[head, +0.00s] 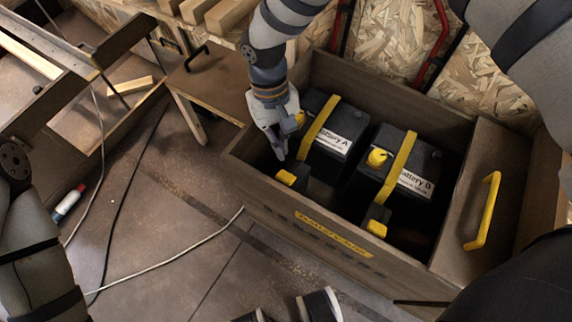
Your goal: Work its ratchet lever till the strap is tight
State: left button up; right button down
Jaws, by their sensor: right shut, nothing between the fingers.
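Two dark batteries stand in a wooden box, Battery A (321,148) on the left and Battery B (405,185) on the right. A yellow strap (319,127) crosses Battery A, and another yellow strap (396,167) crosses Battery B. A yellow-topped ratchet lever (286,177) sits at the near end of Battery A's strap, and a similar one (376,229) at Battery B's. My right gripper (281,156) is shut and empty, just above the lever by Battery A; contact is unclear. My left gripper (283,309) seems partly visible at the bottom edge, fingers apart.
The wooden box (310,235) has a raised front wall and a lid-like panel with a yellow handle (485,211) on the right. A small wooden table (213,85) stands left of it. Cables (172,264) and a bottle (68,203) lie on otherwise open floor.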

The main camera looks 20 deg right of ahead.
aim_at(285, 175)
pick_arm(q)
jog(key=shift+s+f, duration=0.1)
jog(key=shift+s, duration=0.1)
pick_arm(e)
jog(key=shift+s+f, duration=0.15)
